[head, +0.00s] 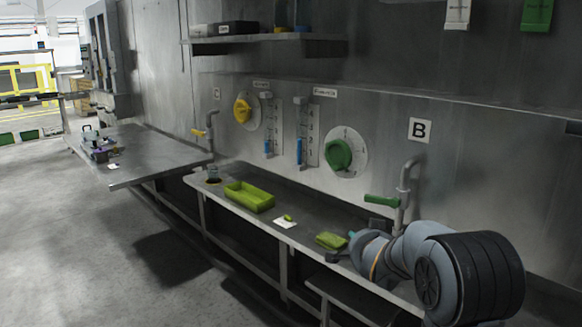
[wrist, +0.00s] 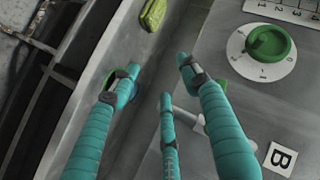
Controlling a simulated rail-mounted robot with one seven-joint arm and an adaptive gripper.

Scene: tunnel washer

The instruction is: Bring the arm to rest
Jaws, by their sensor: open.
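My gripper (head: 346,246) is low over the right part of the metal bench (head: 300,213) in the head view, just right of a folded green cloth (head: 331,240). In the wrist view my gripper (wrist: 158,72) shows three teal fingers spread apart with nothing between them. The green cloth (wrist: 153,14) lies beyond the fingertips at the top. A small blue-green round thing is partly hidden behind the left finger; I cannot tell what it is. My arm bends in from the lower right of the head view.
A lime tray (head: 249,197) and a white card (head: 285,222) lie along the bench. A green-handled tap (head: 382,201) stands close to my arm. The green dial (head: 338,154) and yellow dial (head: 242,110) are on the wall. A shelf (head: 265,42) juts out above.

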